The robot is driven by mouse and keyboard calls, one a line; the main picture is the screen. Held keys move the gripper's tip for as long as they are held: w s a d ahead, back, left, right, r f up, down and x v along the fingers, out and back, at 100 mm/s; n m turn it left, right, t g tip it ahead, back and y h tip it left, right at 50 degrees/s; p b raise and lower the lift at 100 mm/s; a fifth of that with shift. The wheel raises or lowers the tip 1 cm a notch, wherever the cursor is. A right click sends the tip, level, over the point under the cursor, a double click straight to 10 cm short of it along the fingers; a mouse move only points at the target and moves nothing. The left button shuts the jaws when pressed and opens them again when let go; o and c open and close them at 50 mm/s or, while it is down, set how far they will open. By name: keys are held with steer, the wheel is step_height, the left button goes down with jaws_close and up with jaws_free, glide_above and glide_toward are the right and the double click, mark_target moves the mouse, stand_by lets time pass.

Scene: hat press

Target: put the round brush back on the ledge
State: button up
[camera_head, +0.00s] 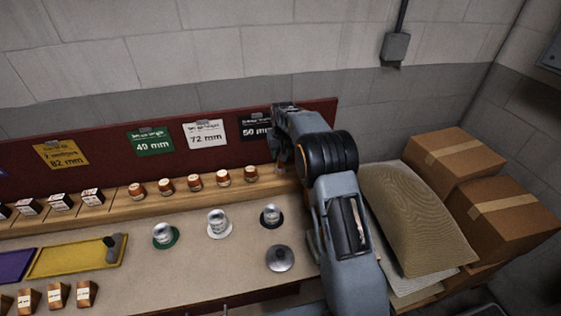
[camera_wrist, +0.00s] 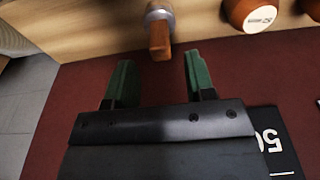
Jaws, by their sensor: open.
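A brush-like piece with an orange-brown block-shaped handle and a round grey end, likely the round brush (camera_wrist: 158,36), is on the wooden ledge in the wrist view. My gripper (camera_wrist: 158,58) is open, its two green fingers apart on either side of the handle's line. The handle's tip is about level with the fingertips, and no contact shows. In the head view my gripper (camera_head: 279,155) is over the right end of the ledge (camera_head: 110,212), before the dark red backboard. My arm hides that end, so I cannot make out the brush there.
Several brown-and-white jars (camera_head: 195,181) stand along the ledge; one labelled jar (camera_wrist: 252,12) is beside the brush. Cartons (camera_head: 505,215) and a sack (camera_head: 415,215) are at the right.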

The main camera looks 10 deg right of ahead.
steer(key=s+r, duration=0.6)
steer(key=r, duration=0.5)
steer(key=s+r+t, duration=0.1)
steer(key=s+r, duration=0.3)
steer(key=s, duration=0.8)
steer(key=s+f, duration=0.1)
steer(key=s, duration=0.8)
steer(key=s+f+t, duration=0.1)
steer(key=s+f, duration=0.1)
steer(key=s, duration=0.6)
steer(key=shift+s+f, duration=0.25)
steer(key=shift+s, duration=0.1)
